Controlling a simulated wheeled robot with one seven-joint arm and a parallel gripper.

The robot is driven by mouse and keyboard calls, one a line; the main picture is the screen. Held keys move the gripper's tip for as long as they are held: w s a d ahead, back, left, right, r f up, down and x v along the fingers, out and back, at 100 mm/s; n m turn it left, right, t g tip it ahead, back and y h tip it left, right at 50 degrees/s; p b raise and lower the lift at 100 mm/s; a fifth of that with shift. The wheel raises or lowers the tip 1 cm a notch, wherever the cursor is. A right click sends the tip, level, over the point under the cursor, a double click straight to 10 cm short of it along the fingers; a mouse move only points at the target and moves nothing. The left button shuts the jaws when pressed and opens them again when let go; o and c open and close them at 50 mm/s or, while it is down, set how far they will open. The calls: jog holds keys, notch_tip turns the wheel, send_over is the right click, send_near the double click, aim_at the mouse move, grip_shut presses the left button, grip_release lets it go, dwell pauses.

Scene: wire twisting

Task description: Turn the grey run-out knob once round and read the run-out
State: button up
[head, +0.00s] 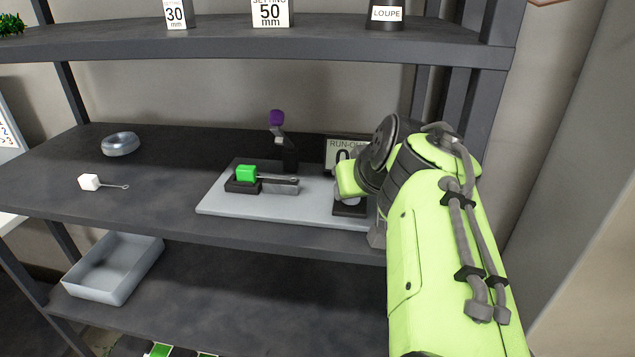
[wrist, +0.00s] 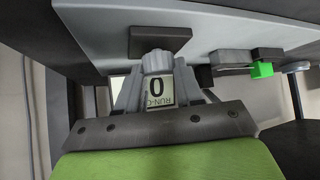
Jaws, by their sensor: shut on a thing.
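The grey run-out knob (wrist: 157,61) sits on a dark block (wrist: 160,37) at the plate's right end. My gripper (wrist: 157,72) is shut on the knob, one finger on each side of it. In the head view, my wrist and arm cover most of the knob and gripper. The run-out display (head: 341,147) stands behind my gripper; a 0 shows, and the rest of its face is partly hidden. It also shows upside down between my fingers in the wrist view (wrist: 160,92).
A white block with a wire loop (head: 89,182) and a metal ring (head: 121,143) lie left. A shelf (head: 240,45) hangs above.

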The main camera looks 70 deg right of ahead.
jog(key=shift+n+t+y, duration=0.4)
jog(key=shift+n, duration=0.2)
jog(key=shift+s, duration=0.1)
jog(key=o, duration=1)
jog(key=shift+o, duration=0.2)
jog(key=shift+r, duration=0.1)
jog(key=p+v, duration=0.3)
jog(key=v, duration=1.2)
jog(key=shift+s, duration=0.35)
jog(key=shift+r, duration=0.1)
